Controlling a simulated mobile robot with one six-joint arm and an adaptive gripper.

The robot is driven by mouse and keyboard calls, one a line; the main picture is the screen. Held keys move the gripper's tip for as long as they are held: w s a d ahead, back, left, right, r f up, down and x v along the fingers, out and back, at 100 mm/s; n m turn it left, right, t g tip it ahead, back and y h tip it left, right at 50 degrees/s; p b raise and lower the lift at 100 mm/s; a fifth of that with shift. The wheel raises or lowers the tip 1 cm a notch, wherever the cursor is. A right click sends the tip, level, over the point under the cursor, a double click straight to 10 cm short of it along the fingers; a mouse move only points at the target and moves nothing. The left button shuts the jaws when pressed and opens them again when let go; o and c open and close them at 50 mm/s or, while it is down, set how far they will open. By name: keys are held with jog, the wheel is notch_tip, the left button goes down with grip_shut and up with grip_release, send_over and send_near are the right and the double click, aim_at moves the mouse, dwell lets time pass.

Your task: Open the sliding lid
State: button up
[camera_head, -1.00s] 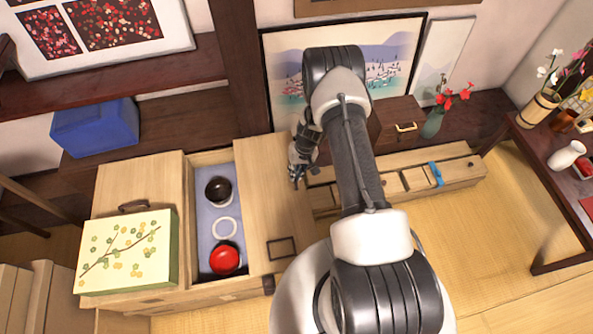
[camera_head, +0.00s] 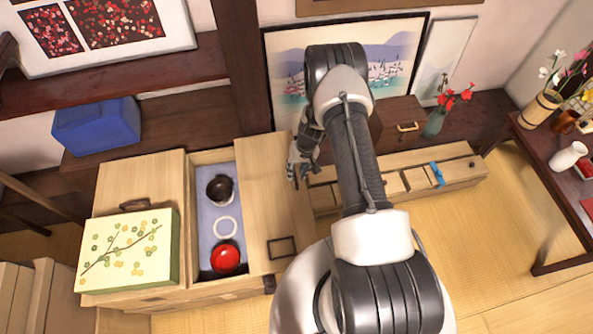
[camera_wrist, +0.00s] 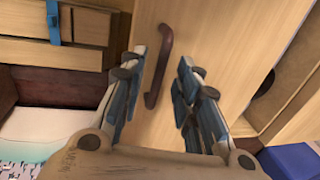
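The sliding lid (camera_head: 257,192) is the pale wooden panel on the right of the low cabinet, with a dark rectangular outline near its front. The compartment to its left is open. In the wrist view the lid (camera_wrist: 211,42) carries a dark brown curved handle (camera_wrist: 160,65). My gripper (camera_head: 304,166) hangs over the lid's right back part. In the wrist view its fingers (camera_wrist: 160,72) are spread on either side of the handle, with clear gaps. I cannot tell how far above the lid they are. In the head view the handle is not visible.
The open compartment holds a dark bowl (camera_head: 219,188), a white ring (camera_head: 225,227) and a red bowl (camera_head: 226,257). A flowered box (camera_head: 130,247) sits on the cabinet's left part. A low wooden box (camera_head: 459,172) and a framed picture (camera_head: 283,58) stand close to my arm.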

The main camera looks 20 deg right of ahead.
notch_tip(320, 180, up, 11)
jog(key=d, duration=0.2)
jog(key=shift+s+r, duration=0.2)
jog(key=shift+d, duration=0.1)
jog(key=s+a+r+t, duration=0.1)
jog(key=a+r, duration=0.1)
jog(key=r, duration=0.7)
jog(key=s+a+r+n, duration=0.1)
jog(key=s+a+r, duration=0.1)
jog(key=r, duration=0.7)
jog(key=s+a+r+t, duration=0.1)
jog(key=a+r, duration=0.2)
jog(key=r, duration=0.6)
jog(key=s+a+r, duration=0.1)
jog(key=s+r, duration=0.3)
jog(key=s, duration=0.3)
jog(key=s+a+r+t+h, duration=0.1)
jog(key=s+r, duration=0.3)
jog(key=s, duration=0.3)
jog(key=s+a+r+n+t+h, duration=0.1)
jog(key=s+r, duration=0.3)
jog(key=s, duration=0.4)
jog(key=shift+a+r, duration=0.2)
jog(key=shift+a, duration=0.05)
